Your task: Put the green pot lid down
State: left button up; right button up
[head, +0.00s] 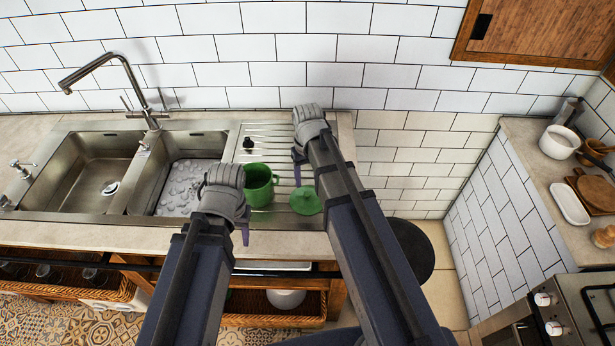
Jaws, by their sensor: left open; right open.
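The green pot lid (306,201) lies on the ribbed drainboard, near its front edge. The green pot (259,186) stands to its left on the drainboard, open at the top, partly hidden by my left gripper. My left gripper (247,190) is at the pot's left side and is open; I cannot tell whether it touches the pot. My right gripper (299,168) is above and behind the lid, apart from it, open and empty. Its fingers are partly hidden by its own wrist.
A double steel sink (78,172) with a tall faucet (115,72) is to the left. A small black object (248,143) stands at the back of the drainboard. A dark round stool top (412,250) is below right. A counter with a white pot (559,141) and a stove (590,300) are at the right.

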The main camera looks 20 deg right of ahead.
aim_at(308, 193)
notch_tip(308, 193, up, 6)
jog(key=p, duration=0.5)
pick_arm(q)
notch_tip(308, 193, up, 6)
pick_arm(e)
jog(key=s+a+n+h, duration=0.1)
jog(key=s+a+n, duration=0.1)
jog(key=s+a, duration=0.8)
jog(key=s, duration=0.4)
jog(key=shift+s+a+n, duration=0.15)
jog(key=shift+a+n, duration=0.1)
jog(key=shift+n, duration=0.05)
jog(key=shift+r, duration=0.1)
pick_arm(q)
notch_tip(308, 193, down, 4)
jog(key=b, duration=0.3)
jog(key=shift+r+b, duration=0.2)
jog(key=shift+b, duration=0.2)
pick_arm(e)
notch_tip(308, 193, down, 4)
jog(key=shift+r, duration=0.15)
